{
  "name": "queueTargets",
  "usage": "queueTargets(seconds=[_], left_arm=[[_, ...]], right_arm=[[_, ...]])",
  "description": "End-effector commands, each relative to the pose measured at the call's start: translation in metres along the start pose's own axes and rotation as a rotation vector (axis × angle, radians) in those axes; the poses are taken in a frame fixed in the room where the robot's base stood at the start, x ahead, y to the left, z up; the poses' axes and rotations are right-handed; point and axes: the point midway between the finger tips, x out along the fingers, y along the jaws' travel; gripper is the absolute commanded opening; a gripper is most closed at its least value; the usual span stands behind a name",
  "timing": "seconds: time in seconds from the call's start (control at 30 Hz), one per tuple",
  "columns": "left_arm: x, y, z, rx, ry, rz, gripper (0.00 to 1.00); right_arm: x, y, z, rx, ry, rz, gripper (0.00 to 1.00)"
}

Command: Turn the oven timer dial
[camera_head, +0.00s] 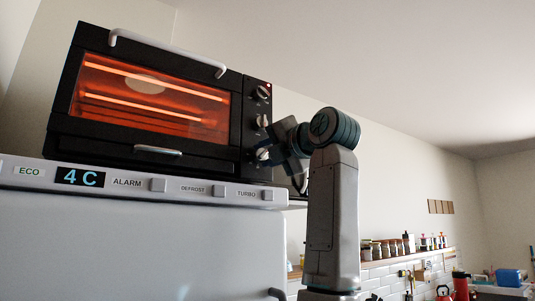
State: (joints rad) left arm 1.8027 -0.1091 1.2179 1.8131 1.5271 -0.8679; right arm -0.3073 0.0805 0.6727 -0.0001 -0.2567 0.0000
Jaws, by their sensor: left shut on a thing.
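A black toaster oven (57,128) sits tilted in the picture on top of a white fridge (130,245). Its right panel carries three dials in a column: a top dial (263,92), a middle dial (262,121) and a lowest dial (262,154). I cannot read which one is marked as the timer. My left gripper (270,153) reaches in from the right and is shut on the lowest dial. Its fingers partly hide that dial and the panel's edge. My right gripper is not in view.
The oven window (150,95) glows orange, with a door handle (158,151) below it and a white bar (165,52) along the top. The fridge front has a lit display (80,177) and buttons. A shelf with jars (390,248) is far behind.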

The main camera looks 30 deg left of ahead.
Motion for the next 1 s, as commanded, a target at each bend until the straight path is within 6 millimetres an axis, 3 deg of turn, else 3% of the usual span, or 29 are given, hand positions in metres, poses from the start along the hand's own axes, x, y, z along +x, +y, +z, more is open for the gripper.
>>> queueTargets(seconds=[0.47,0.5,0.6,0.87,1.0], left_arm=[[0.0001,0.0007,0.0005,0.016,-0.003,0.002,0.07],[0.0001,0.0007,0.0005,0.016,-0.003,0.002,0.34],[0.0001,0.0006,0.0004,0.016,-0.003,0.001,0.52],[-0.0003,0.0001,0.0002,0.016,-0.002,0.001,0.52],[-0.0098,-0.0011,-0.0001,0.016,-0.003,0.001,0.52]], right_arm=[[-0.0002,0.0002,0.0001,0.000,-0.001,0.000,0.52],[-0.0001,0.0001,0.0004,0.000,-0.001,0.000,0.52],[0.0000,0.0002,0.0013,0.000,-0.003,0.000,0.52],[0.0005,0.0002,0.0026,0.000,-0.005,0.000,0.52],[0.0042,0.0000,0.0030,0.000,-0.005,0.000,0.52]])
